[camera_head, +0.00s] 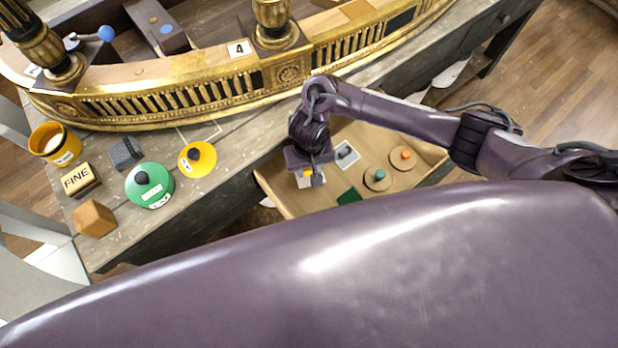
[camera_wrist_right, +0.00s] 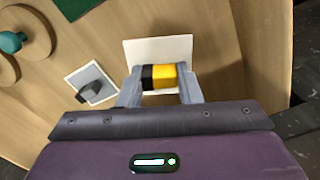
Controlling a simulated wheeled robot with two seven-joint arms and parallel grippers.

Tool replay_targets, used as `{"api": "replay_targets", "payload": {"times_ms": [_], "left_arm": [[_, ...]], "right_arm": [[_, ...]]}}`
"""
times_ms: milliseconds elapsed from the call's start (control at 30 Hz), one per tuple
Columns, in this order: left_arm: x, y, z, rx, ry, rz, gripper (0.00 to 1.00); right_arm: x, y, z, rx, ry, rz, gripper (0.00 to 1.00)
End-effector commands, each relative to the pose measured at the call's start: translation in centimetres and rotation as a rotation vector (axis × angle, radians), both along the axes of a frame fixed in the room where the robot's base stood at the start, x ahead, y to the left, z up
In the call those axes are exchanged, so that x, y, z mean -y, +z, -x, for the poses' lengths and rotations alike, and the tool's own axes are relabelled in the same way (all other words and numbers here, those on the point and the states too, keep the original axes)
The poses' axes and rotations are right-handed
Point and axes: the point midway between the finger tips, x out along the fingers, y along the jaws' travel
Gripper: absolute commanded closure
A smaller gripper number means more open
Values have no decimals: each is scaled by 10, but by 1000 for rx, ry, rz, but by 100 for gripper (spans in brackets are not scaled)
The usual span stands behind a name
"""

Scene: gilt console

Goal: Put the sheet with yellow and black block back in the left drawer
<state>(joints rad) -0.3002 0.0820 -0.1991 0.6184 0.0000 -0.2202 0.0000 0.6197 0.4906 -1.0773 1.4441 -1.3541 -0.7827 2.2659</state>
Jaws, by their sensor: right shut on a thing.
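My right gripper (camera_head: 309,174) is over the left part of an open wooden drawer (camera_head: 281,197). It is shut on the yellow and black block (camera_wrist_right: 165,78), whose white sheet (camera_wrist_right: 180,49) sticks out beyond the fingers in the right wrist view. The block also shows as a small yellow patch (camera_head: 307,173) in the head view. The sheet is over the drawer's bare floor, near its edge in the wrist view. I cannot tell whether it touches the floor. My left gripper is not in view.
The drawer also holds a sheet with a grey block (camera_head: 346,154), a dark green sheet (camera_head: 349,196), and round discs with green (camera_head: 377,180) and orange (camera_head: 402,159) knobs. Several objects, including a green disc (camera_head: 150,190), stand on the console top at left.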

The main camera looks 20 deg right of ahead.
Motion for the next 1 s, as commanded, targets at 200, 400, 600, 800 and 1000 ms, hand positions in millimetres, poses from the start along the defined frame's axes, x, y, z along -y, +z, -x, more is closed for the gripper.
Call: {"api": "replay_targets", "payload": {"times_ms": [200,400,600,800,1000], "left_arm": [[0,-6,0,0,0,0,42],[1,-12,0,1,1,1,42],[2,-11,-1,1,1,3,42],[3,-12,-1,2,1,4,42],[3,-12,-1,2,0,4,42]], "right_arm": [[0,-21,1,-2,1,0,86],[0,-48,0,-1,1,1,86],[0,-49,0,0,2,-1,86],[0,-52,0,0,0,-1,86],[0,-52,0,1,1,-1,46]]}}
